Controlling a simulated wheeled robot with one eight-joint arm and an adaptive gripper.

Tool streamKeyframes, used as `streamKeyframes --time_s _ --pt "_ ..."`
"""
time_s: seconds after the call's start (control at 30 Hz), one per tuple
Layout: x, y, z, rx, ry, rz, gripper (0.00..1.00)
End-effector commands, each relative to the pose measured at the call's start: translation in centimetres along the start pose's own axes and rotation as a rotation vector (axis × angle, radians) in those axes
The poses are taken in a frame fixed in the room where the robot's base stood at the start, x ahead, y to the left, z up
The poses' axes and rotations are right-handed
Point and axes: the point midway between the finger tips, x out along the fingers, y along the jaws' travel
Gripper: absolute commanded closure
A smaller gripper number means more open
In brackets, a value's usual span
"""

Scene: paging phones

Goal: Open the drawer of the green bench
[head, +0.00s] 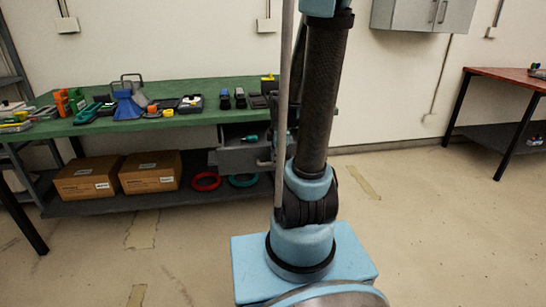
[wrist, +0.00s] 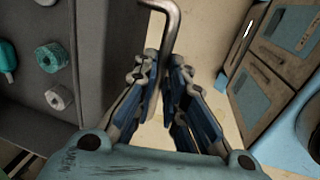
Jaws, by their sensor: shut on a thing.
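The green bench (head: 170,92) stands against the wall at the left in the head view. Its grey drawer (head: 238,158) hangs under the right part of the top and stands pulled out, with a teal item visible inside. In the wrist view the open drawer (wrist: 98,50) fills the left side, with a teal tool and rolls (wrist: 52,57) in it. My gripper (wrist: 167,75) is shut on the bent metal drawer handle (wrist: 170,14), just outside the drawer. In the head view my arm hides the gripper and part of the drawer's right side.
Tools and small cases crowd the bench top. Two cardboard boxes (head: 88,178), a red ring (head: 206,181) and a teal ring (head: 243,181) lie on the lower shelf. A red-topped table (head: 510,76) stands at the right. The floor between is clear.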

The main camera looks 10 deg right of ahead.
Motion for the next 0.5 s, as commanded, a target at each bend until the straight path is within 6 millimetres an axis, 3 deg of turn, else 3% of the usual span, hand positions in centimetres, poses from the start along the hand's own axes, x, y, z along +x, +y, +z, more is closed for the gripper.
streamKeyframes --time_s 0.47,0.5 --pt "-0.09 -0.34 0.27 0.001 -0.008 0.0 1.0" --pt "-0.09 -0.33 0.27 0.001 -0.008 0.0 0.82"
